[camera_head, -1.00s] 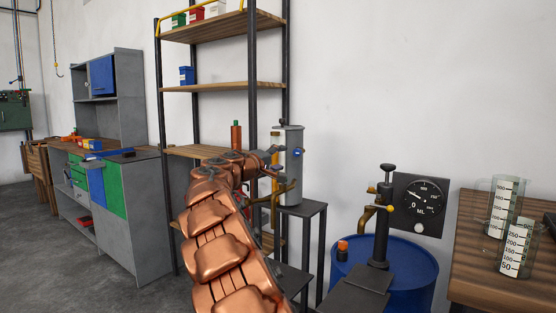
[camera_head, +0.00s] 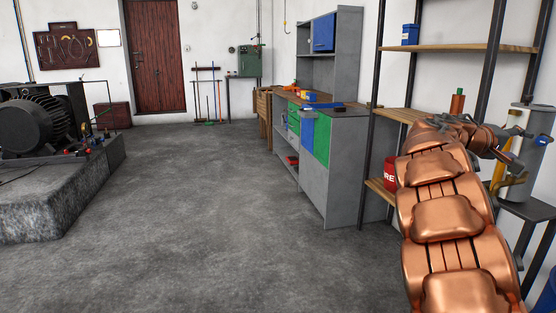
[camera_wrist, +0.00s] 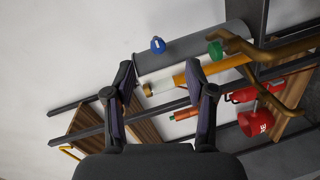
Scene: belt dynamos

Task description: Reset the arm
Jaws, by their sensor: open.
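My copper arm (camera_head: 440,205) reaches up the right side of the head view toward the shelf rack. My gripper (camera_head: 506,143) is at its far end, close to a grey upright cylinder (camera_head: 535,150), partly covered by the arm. In the wrist view my gripper (camera_wrist: 163,82) has its two dark fingers apart. Nothing is held between them; the rack and an orange-red bottle (camera_wrist: 186,114) show beyond the gap. I cannot tell whether a finger touches anything.
A shelf rack (camera_head: 455,47) stands behind the arm, with a red container (camera_head: 389,172) on a low shelf. A grey workbench (camera_head: 340,165) stands left of it. The middle floor (camera_head: 210,200) is clear. A motor (camera_head: 35,122) sits on a stone block at left.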

